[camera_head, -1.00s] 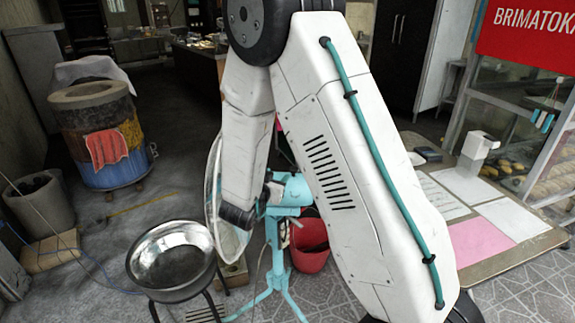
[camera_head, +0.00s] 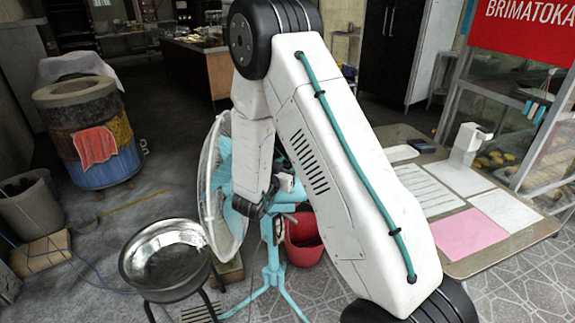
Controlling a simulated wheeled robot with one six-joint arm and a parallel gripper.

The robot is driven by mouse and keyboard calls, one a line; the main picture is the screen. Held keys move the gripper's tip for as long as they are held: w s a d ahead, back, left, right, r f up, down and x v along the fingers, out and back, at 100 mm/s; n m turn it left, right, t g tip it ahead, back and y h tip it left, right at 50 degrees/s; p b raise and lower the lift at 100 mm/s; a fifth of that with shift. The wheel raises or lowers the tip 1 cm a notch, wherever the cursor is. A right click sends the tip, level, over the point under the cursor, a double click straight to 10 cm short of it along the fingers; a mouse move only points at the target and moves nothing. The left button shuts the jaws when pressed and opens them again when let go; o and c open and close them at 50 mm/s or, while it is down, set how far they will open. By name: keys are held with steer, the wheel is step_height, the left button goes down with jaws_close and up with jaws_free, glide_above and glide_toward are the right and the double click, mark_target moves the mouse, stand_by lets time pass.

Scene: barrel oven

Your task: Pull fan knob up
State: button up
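The turquoise stand fan (camera_head: 223,190) is in the middle of the view, its round white cage facing left and its tripod stand on the floor. Its turquoise motor housing (camera_head: 291,188) shows partly behind my white arm. The fan knob cannot be made out; my arm covers the area around the top of the motor. My arm reaches down to the fan, and its dark end (camera_head: 250,207) is beside the motor, in front of the cage. The gripper's fingers cannot be told apart, so I cannot tell whether it touches the fan.
A metal bowl on a dark stand (camera_head: 165,258) is left of the fan. A red bucket (camera_head: 303,240) is behind it. A table with papers (camera_head: 440,200) is at right. A barrel oven (camera_head: 90,130) stands at the back left. Grey floor lies between.

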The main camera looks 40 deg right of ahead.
jaws_close()
steer(key=shift+r, duration=0.8)
jaws_free()
steer(key=v, duration=0.7)
steer(key=shift+s+a, duration=0.15)
steer(key=shift+a, duration=0.2)
